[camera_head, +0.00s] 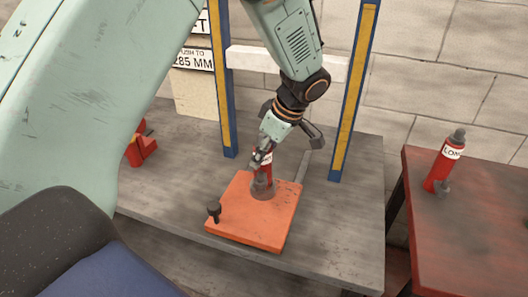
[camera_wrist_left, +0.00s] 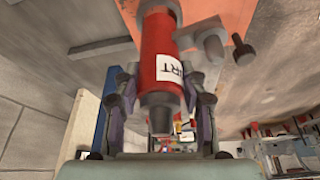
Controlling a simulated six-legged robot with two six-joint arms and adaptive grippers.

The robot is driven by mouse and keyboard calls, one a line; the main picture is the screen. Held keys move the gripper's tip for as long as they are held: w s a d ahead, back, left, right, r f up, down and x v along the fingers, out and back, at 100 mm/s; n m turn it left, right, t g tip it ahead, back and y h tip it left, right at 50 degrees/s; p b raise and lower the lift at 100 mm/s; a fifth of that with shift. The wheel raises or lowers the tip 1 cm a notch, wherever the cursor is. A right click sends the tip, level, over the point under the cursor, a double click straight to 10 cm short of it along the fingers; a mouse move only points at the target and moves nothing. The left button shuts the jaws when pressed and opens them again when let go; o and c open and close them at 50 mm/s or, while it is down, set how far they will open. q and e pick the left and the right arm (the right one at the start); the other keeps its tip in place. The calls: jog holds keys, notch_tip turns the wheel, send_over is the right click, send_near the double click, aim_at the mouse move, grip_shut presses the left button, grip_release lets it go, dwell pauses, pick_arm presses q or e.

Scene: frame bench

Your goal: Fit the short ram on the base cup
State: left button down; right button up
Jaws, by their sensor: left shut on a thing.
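The short ram is red with a white label ending in "RT" (camera_wrist_left: 163,62). In the head view it shows as a small red body (camera_head: 266,172) below my left gripper (camera_head: 262,155). My left gripper is shut on the ram, with a finger on each side in the wrist view (camera_wrist_left: 160,100). The ram stands roughly upright over the grey base cup (camera_head: 262,190) on the orange plate (camera_head: 250,229). Its lower end meets or nearly meets the cup; I cannot tell whether it is seated. My right gripper is not in view.
A blue and yellow frame has posts (camera_head: 352,95) behind the plate, with a pale crossbar (camera_head: 255,60). A black knob (camera_head: 213,209) stands on the plate's left corner. A red ram labelled "LON" (camera_head: 443,165) stands on the red table (camera_head: 470,235). Red parts (camera_head: 141,148) lie on the bench at left.

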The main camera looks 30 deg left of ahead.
aim_at(264, 165)
pick_arm(q)
jog(key=shift+f+b, duration=1.55)
jog(key=shift+f, duration=0.25)
dwell(0.9)
jog(key=c, duration=1.2)
grip_release()
jog(key=o, duration=0.4)
jog(key=shift+o, duration=0.6)
jog(key=shift+f, duration=0.15)
jog(key=v, duration=1.2)
jog(key=shift+s, duration=0.1)
